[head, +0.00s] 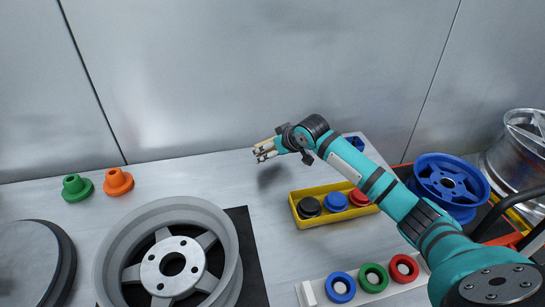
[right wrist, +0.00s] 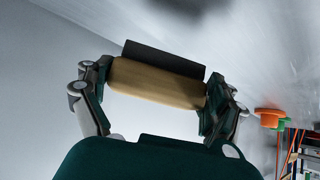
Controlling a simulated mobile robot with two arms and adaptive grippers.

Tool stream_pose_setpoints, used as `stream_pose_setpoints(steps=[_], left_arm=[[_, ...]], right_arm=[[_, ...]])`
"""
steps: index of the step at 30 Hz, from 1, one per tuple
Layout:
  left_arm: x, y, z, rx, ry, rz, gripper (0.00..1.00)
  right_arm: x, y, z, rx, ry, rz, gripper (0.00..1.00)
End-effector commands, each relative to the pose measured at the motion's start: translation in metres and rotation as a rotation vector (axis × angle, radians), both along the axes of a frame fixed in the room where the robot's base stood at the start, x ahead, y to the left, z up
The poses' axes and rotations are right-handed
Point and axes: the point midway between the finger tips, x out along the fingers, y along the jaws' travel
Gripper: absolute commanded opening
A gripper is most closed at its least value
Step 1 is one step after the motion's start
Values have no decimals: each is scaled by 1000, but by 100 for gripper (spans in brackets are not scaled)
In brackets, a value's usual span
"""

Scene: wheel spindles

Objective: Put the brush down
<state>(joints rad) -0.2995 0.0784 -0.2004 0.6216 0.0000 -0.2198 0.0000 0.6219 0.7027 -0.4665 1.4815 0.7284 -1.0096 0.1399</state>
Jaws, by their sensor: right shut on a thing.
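My right gripper (head: 272,147) reaches in from the right and is held above the back of the workbench, with a shadow on the bench below it. It is shut on the brush (right wrist: 157,84). In the right wrist view the brush has a tan wooden body with a dark strip along its far side, and a finger presses on each end. In the head view only small pale parts show at the gripper, and the brush is hard to make out there. My left gripper is not in view.
A grey wheel (head: 216,219) lies on a black mat (head: 248,263). Green (head: 76,188) and orange (head: 118,182) flanged parts stand at the back left. A yellow tray (head: 330,220) holds black, blue and red parts. A white rack (head: 311,293) holds coloured rings. Bare bench lies below the gripper.

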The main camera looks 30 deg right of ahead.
Motion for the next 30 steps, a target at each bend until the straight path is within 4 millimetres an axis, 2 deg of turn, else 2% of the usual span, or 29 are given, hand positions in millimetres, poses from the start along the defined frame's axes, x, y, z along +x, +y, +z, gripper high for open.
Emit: stream_pose_setpoints(steps=[8,18,19,20,21,30], left_arm=[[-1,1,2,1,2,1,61],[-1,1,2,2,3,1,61],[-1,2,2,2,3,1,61],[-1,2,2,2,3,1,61],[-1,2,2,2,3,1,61],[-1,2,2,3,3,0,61]], right_arm=[[-1,0,-33,1,1,1,59],[-1,1,-37,1,1,1,59],[-1,1,-37,0,1,0,93],[-1,1,-37,0,1,0,97],[-1,1,-37,0,1,0,100],[-1,1,-36,-1,0,1,100]])
